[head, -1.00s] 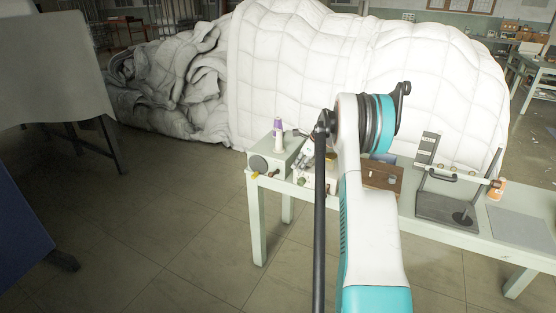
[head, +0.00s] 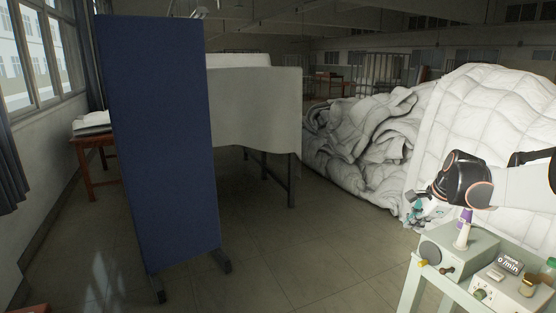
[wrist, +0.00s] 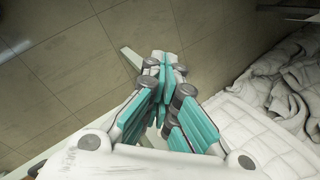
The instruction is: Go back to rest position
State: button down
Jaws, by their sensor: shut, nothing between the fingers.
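My gripper (head: 415,212) shows at the right of the head view, at the end of my white and black arm, which comes in from the right edge. In the wrist view my gripper (wrist: 163,62) has its teal-padded fingers together at the tips, with nothing held. It hangs in front of the white quilted duvet heap (head: 490,120). In the head view it appears just left of a purple-capped bottle (head: 463,232); I cannot tell the gap in depth.
The bottle stands on a grey box device (head: 455,250) on a pale table (head: 408,290), beside a second device with a display (head: 510,265). A blue folding screen (head: 160,140) and a cloth-draped frame (head: 255,110) stand left. The floor between is clear.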

jog(key=s+a+r+n+t, duration=0.1)
jog(key=s+a+r+n, duration=0.4)
jog(key=a, duration=0.4)
jog(key=s+a+r+n, duration=0.3)
jog(key=s+a+n, duration=0.25)
jog(key=a, duration=0.35)
jog(key=s+a+f+n, duration=0.1)
jog(key=s+f+n, duration=0.2)
jog(key=s, duration=0.5)
jog(key=s+a+f+n+b, duration=0.1)
jog(key=s+a+f+n, duration=0.1)
jog(key=s, duration=0.6)
jog(key=s+a+f+n+h, duration=0.1)
jog(key=s+f+n, duration=0.3)
jog(key=s, duration=0.4)
jog(key=shift+a+t+b, duration=0.4)
jog(key=shift+a, duration=0.25)
